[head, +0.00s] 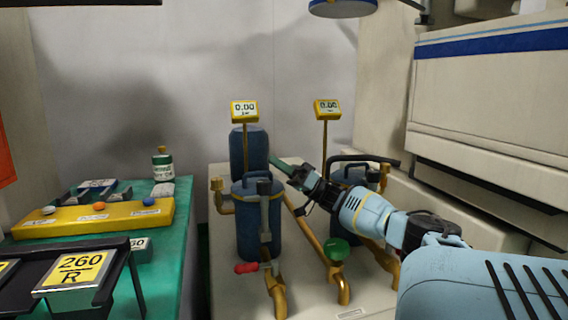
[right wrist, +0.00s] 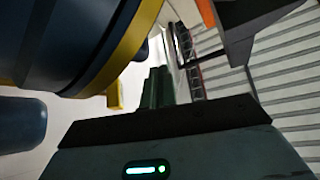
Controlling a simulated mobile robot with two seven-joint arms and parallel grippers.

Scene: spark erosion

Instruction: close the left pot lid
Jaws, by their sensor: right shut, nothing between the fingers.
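The left pot (head: 258,235) is a dark blue cylinder with a yellow band, standing on a pale bench. Its dark blue lid (head: 249,150) appears raised upright behind the pot's top. A grey upright handle (head: 264,205) stands at the pot's front. My right gripper (head: 281,163) reaches in from the right, its green fingers shut and empty, just right of the raised lid; I cannot tell whether they touch. The shut fingers (right wrist: 158,88) also show in the right wrist view, beside a dark blue body with a yellow band (right wrist: 122,50). My left gripper is out of view.
The right pot (head: 378,178), with a black handle, is partly hidden behind my right arm. Brass pipes, a red handle (head: 246,267) and a green knob (head: 336,249) stand in front. Two yellow gauges (head: 244,111) (head: 327,109) rise behind. A green table (head: 178,240) is left.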

